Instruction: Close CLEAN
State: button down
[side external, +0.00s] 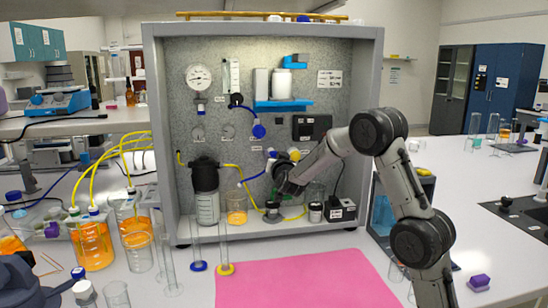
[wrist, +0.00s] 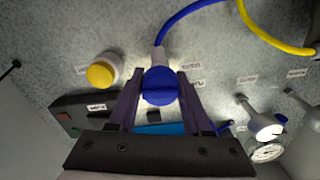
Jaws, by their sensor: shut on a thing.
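A round blue valve knob (wrist: 159,86) on the speckled panel is in the middle of the wrist view, with a blue tube running from its fitting. My gripper (wrist: 159,92) has one dark finger on each side of the knob and is shut on it. The labels around it are too small and turned to read, so I cannot tell which one says CLEAN. In the side external view my gripper (side external: 281,180) is at the lower middle of the panel, and my wrist hides most of the knob.
A yellow knob (wrist: 102,71) is left of my fingers in the wrist view. A dark box with buttons (wrist: 75,115) and a gauge (wrist: 267,152) are also on the panel. A black-topped filter housing (side external: 206,190) and a beaker of orange liquid (side external: 237,207) stand left of my gripper.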

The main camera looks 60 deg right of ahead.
jog(key=m, duration=0.4)
jog(key=shift+f+m, duration=0.1)
jog(key=shift+m, duration=1.8)
jog(key=shift+c, duration=1.7)
grip_release()
jog(key=shift+s, duration=0.1)
jog(key=v, duration=1.3)
jog(key=shift+s+a, duration=0.25)
jog(key=shift+r, duration=0.2)
